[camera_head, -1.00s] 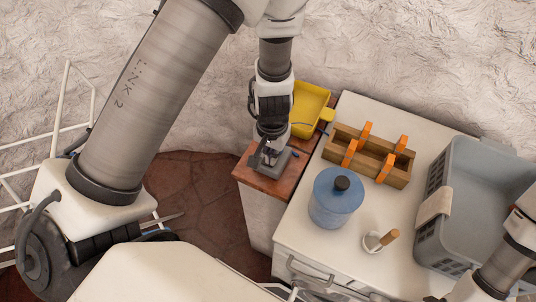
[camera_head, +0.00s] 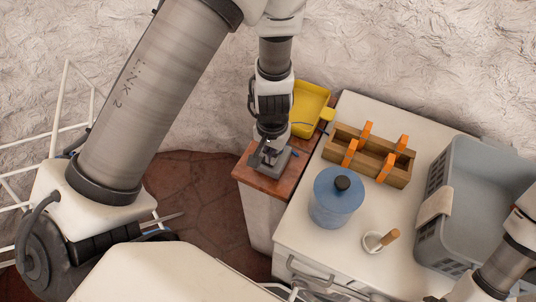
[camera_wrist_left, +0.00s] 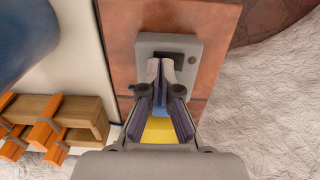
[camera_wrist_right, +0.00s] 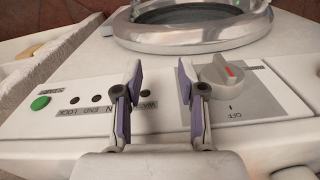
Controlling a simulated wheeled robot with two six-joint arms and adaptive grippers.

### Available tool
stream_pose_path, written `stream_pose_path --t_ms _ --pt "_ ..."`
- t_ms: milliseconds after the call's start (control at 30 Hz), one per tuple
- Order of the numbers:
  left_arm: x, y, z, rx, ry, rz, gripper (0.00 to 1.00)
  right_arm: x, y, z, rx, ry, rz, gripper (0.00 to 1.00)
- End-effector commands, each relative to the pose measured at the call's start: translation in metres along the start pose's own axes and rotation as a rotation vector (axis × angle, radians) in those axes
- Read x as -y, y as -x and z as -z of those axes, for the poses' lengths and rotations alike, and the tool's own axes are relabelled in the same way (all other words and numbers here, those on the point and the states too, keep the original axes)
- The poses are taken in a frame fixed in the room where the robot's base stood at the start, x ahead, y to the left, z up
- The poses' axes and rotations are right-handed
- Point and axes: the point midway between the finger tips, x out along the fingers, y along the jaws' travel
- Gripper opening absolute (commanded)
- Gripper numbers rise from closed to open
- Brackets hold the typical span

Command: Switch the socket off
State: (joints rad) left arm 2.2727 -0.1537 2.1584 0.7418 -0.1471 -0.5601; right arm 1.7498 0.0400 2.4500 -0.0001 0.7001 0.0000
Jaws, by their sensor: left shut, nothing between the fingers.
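The socket (camera_head: 281,165) is a grey box on a reddish-brown wooden top. In the left wrist view the socket (camera_wrist_left: 184,43) has a dark recess at its middle and a small round dark spot at one side. My left gripper (camera_head: 267,158) is shut and empty, pointing down at the socket. In the left wrist view its fingertips (camera_wrist_left: 166,65) are at the dark recess and hide part of it. I cannot tell whether they touch it or how the switch is set. My right gripper (camera_wrist_right: 159,70) is open and empty, over a white appliance panel.
A yellow tray (camera_head: 309,98) stands behind the socket. A wooden rack (camera_head: 347,141) with orange pieces, a blue lidded jar (camera_head: 334,206) and a grey basket (camera_head: 462,168) stand on the white counter. The panel under the right gripper has a dial (camera_wrist_right: 223,73) and a green button (camera_wrist_right: 40,103).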

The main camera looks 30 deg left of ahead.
Motion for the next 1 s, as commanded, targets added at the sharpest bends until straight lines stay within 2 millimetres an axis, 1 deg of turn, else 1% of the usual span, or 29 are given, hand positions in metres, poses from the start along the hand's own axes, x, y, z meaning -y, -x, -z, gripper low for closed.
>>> stream_pose_path --t_ms 33,533,633,1000 --pt "0.000 0.011 0.000 0.000 0.000 0.000 0.00 0.000 0.010 0.000 0.000 0.000 0.000 0.40" --pt "0.000 0.058 0.000 0.000 -0.002 0.000 0.00 0.000 0.050 0.000 0.000 0.000 0.000 0.40" --pt "0.000 0.061 0.000 0.000 -0.001 0.000 0.00 0.000 0.052 0.000 0.000 0.000 0.000 0.40" --pt "0.000 0.059 0.000 0.000 -0.001 0.000 0.00 0.000 0.051 0.000 0.000 0.000 0.000 0.40"
